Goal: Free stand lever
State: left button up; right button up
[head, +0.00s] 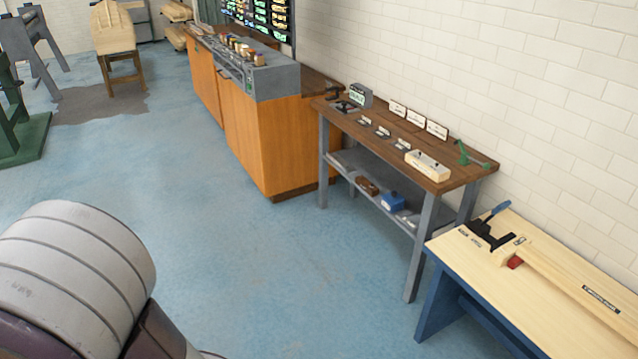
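A black clamp-like fixture (487,236) with a blue-handled lever (497,209) sits on the pale wooden bench (548,262) at the right of the head view. The lever slants up to the right. Beside the fixture a long pale wooden beam (570,277) lies along the bench, with a small red block (515,262) at its near end. I cannot tell whether the lever is caught on anything. A green tool (470,157) with a thin arm lies on the dark-topped table. Neither of my grippers is in view.
The dark-topped table (385,135) holds small cards, tools and a pale box (428,166); its lower shelf holds a blue box (392,201). Orange cabinets (262,142) stand behind. A green stand (18,135) is at far left. The blue floor (250,260) between is clear.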

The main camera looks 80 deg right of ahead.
aim_at(501, 206)
jog(key=z, duration=0.5)
jog(key=i+l+z, duration=0.1)
jog(key=z, duration=0.4)
jog(key=i+z, duration=0.1)
jog(key=z, duration=0.9)
jog(key=i+z, duration=0.1)
jog(key=z, duration=0.4)
jog(key=j+z, duration=0.1)
jog(key=z, duration=0.4)
jog(key=i+j+z, duration=0.1)
jog(key=z, duration=0.4)
jog(key=i+j+z, duration=0.15)
jog(key=j+z, duration=1.2)
jog(key=i+j, duration=0.9)
